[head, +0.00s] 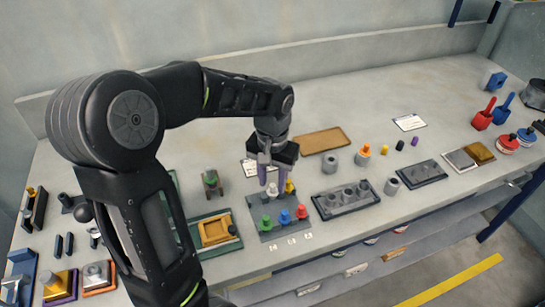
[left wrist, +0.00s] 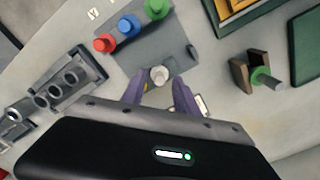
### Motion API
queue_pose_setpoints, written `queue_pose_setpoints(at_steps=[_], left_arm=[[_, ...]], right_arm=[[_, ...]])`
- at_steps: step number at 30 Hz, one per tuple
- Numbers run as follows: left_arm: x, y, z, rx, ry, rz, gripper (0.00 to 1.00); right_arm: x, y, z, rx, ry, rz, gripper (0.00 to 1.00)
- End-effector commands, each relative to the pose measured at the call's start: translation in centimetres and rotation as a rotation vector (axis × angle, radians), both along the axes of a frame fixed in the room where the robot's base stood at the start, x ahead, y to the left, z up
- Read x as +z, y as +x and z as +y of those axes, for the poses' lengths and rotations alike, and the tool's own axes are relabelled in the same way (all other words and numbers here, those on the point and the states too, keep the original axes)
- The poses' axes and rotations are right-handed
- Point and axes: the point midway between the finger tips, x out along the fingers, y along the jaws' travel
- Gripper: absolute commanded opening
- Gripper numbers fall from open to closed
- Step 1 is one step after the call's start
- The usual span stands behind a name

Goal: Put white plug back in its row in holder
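The grey holder (head: 256,218) stands near the table's front edge, with a front row of green (head: 266,223), blue (head: 285,217) and red (head: 301,212) plugs. The white plug (head: 272,190) is behind them, just below my left gripper (head: 268,183). In the left wrist view the white plug (left wrist: 160,75) shows between the two purple fingertips (left wrist: 158,80), with a gap on each side. The fingers look open. I cannot tell whether the plug is seated in the holder. A yellow plug (head: 290,187) is beside it, partly hidden in the wrist view. My right gripper is not in view.
A grey rack with round sockets (head: 347,205) stands right of the holder. A green board with a yellow frame (head: 214,232) and a brown-and-green stand (head: 212,183) are to its left. A brown tray (head: 322,140) lies behind.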

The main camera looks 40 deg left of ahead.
Motion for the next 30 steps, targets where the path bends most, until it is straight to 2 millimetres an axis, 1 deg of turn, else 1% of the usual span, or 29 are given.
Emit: queue_pose_setpoints(at_steps=[5, 12, 15, 18, 22, 30], left_arm=[[3.0, 0.1, 0.0, 0.000, 0.000, -0.006, 0.36], [8.2, 0.2, 0.0, -0.001, 0.001, -0.006, 0.36], [10.0, 0.2, 0.0, -0.001, 0.000, -0.005, 0.36], [11.2, 0.2, 0.0, -0.001, 0.000, -0.004, 0.36], [11.9, 0.1, 0.0, -0.001, 0.000, -0.002, 0.36], [12.0, 0.1, 0.0, -0.001, 0.000, -0.001, 0.36]], right_arm=[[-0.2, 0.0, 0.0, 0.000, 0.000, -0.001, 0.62], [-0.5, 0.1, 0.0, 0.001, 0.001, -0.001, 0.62], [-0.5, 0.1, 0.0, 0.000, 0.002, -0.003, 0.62], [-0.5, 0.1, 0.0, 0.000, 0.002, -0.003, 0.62], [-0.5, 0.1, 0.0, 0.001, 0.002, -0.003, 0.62], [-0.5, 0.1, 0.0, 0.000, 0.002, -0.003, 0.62]])
